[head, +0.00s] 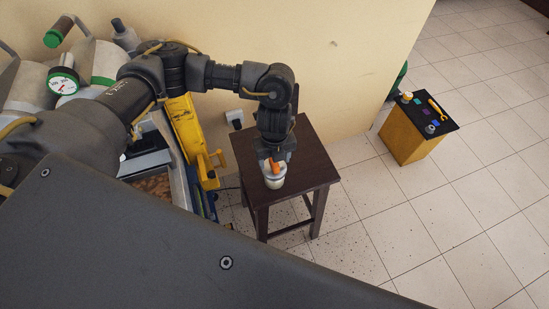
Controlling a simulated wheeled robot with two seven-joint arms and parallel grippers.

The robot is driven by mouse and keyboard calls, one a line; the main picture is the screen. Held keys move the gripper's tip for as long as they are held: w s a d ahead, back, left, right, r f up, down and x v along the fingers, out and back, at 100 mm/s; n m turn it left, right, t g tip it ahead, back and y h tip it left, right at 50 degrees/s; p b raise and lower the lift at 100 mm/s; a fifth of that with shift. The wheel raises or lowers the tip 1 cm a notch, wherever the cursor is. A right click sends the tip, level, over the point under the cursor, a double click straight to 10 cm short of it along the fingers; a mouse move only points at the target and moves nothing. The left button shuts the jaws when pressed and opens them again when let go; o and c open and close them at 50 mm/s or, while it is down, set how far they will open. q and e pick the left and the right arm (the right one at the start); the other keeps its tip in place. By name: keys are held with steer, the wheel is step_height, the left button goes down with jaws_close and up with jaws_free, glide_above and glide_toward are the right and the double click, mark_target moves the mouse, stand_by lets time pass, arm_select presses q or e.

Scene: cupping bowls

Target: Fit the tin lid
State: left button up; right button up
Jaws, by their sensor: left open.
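My left gripper (273,161) points down over a small dark wooden table (309,165). Directly under it stands a small pale round container (274,182), which looks like the tin, near the table's front edge. An orange piece (275,167) shows between the gripper and the container's top; I cannot tell whether it belongs to the lid or to something else. The gripper is open, its fingertips close around or just above the container's top. The fingers are small and partly hidden, so contact is unclear. A separate lid cannot be made out. My right gripper is not in view.
A yellow box (409,146) with a dark top holding several small items stands at the right. Yellow equipment (186,130) and grey cylinders with a gauge (63,82) crowd the left. A beige wall is behind. Tiled floor is open at the right.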

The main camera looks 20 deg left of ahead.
arm_select(q)
step_height(320, 180, up, 2)
steer(key=shift+r+p, duration=0.2)
steer(key=shift+p, duration=0.4)
steer(key=shift+r, duration=2.5)
